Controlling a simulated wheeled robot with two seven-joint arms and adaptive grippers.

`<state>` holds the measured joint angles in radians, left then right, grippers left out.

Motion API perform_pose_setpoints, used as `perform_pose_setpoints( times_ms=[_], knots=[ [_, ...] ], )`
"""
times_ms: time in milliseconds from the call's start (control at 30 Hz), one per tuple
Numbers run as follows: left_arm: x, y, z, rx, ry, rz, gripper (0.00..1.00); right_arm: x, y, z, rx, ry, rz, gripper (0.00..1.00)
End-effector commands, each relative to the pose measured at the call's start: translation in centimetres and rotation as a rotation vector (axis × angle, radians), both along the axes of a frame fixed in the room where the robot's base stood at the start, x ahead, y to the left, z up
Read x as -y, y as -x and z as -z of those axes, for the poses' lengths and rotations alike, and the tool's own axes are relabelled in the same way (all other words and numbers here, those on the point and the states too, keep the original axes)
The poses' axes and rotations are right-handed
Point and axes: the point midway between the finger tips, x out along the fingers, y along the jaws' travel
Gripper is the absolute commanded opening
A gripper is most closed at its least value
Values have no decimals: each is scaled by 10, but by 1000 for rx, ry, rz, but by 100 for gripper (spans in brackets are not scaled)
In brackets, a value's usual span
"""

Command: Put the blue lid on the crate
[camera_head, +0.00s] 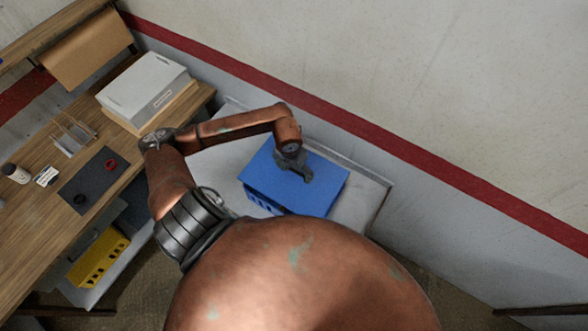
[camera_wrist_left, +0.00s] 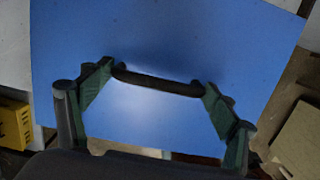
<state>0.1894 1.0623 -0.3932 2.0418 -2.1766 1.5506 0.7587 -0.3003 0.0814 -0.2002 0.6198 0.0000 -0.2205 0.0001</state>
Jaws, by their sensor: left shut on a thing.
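The blue lid (camera_head: 315,190) is a flat panel over the blue crate (camera_head: 262,204), whose slotted side shows below the lid's lower left edge. I cannot tell whether the lid rests on the rim or is slightly above it. My left gripper (camera_head: 294,172) is over the middle of the lid. In the left wrist view the lid (camera_wrist_left: 170,40) fills most of the picture, and the fingers of my left gripper (camera_wrist_left: 157,82) are shut on the ends of its dark bar handle (camera_wrist_left: 155,80). The lid hides the crate's inside and most of its rim. My right gripper is not in view.
The crate stands on a pale surface (camera_head: 355,207) near the wall with a red stripe. To the left is a wooden bench (camera_head: 35,230) with a white box (camera_head: 145,85), a dark mat (camera_head: 95,180) and small items. A yellow crate (camera_head: 98,258) stands below it.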

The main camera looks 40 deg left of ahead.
Motion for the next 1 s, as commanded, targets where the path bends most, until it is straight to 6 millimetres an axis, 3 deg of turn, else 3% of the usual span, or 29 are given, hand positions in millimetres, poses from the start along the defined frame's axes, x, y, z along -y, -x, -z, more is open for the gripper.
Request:
perform_pose_setpoints(
  times_ms=[700,1000],
  knots=[
    [0,0,65,0,0,3,50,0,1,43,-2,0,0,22],
    [0,-1,71,1,0,3,50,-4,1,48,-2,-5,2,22]
  ],
)
